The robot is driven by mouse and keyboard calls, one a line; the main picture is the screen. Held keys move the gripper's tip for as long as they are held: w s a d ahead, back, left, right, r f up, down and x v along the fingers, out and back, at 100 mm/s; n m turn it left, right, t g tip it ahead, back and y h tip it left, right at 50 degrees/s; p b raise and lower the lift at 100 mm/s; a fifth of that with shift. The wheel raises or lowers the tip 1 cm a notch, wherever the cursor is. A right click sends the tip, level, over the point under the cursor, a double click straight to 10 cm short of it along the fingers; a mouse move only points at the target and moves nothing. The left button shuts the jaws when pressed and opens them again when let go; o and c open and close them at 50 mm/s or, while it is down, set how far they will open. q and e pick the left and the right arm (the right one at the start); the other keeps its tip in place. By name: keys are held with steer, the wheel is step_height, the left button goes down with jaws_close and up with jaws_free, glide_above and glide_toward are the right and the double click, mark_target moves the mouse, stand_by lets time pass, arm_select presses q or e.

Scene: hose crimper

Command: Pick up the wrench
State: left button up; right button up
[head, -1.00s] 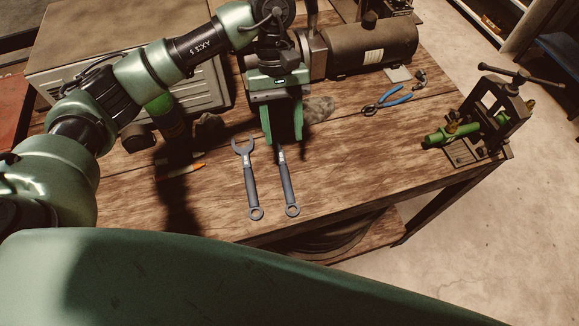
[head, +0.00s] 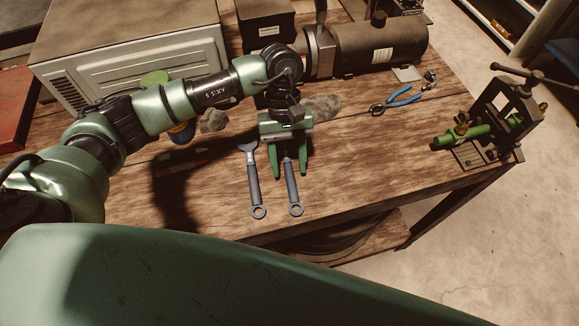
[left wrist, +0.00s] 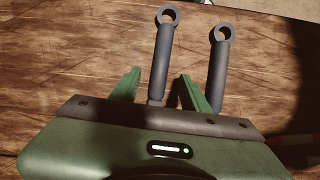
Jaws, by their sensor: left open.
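Two grey wrenches lie side by side on the wooden table (head: 350,180), ring ends toward the front edge. The right wrench (head: 293,192) has its upper part hidden under my left gripper (head: 290,175). The left wrench (head: 254,185) lies just outside the gripper's left finger. My left gripper is open and points down, its green fingers on either side of the right wrench's handle. In the left wrist view, that wrench (left wrist: 162,58) runs between the fingers, apart from both, and the other wrench (left wrist: 221,65) lies to the right of them. My right gripper is not in view.
Blue-handled pliers (head: 402,98) lie to the right. A green-and-black crimper or vise (head: 490,130) stands at the table's right corner. A dark cylindrical motor (head: 380,50) and a grey metal box (head: 130,50) stand at the back. The table right of the wrenches is clear.

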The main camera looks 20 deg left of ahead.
arm_select(q)
steer(key=shift+x, duration=0.8)
jaws_close()
steer(key=shift+r, duration=0.1)
stand_by(0.7)
